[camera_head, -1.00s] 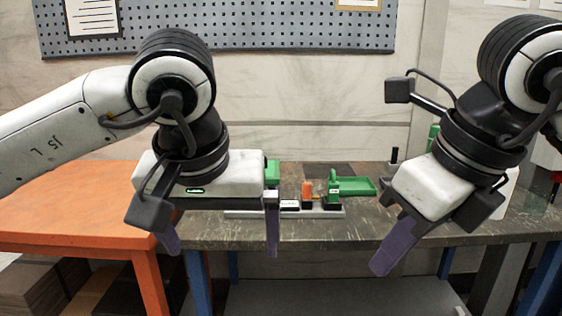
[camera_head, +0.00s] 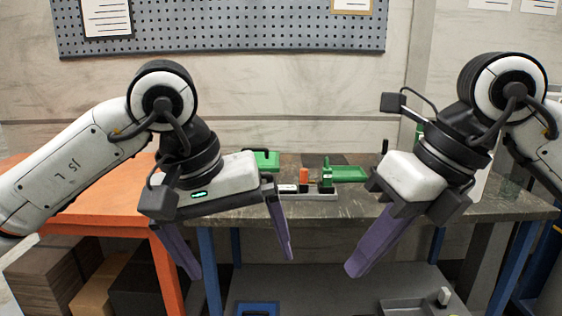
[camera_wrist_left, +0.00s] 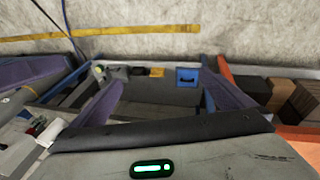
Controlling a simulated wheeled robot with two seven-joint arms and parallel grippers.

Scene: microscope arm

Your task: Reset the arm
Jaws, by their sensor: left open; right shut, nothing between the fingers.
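A small device (camera_head: 305,195) with a grey base stands on the dark table. It carries an orange block (camera_head: 304,175) and a green arm-like part (camera_head: 345,174) reaching right. A second green part (camera_head: 266,160) shows to its left, partly behind my left gripper. My left gripper (camera_head: 239,267) is open and empty, with its purple fingers wide apart and pointing down in front of the table. My right gripper (camera_head: 355,268) is shut and empty, to the right of the device and nearer the camera.
The dark table (camera_head: 420,205) adjoins an orange table (camera_head: 105,210) on the left. Below is a grey shelf (camera_head: 320,290) with a blue bin (camera_head: 257,309) and a grey tray (camera_head: 420,305). Boxes (camera_head: 48,275) stand under the orange table. A pegboard (camera_head: 230,28) hangs behind.

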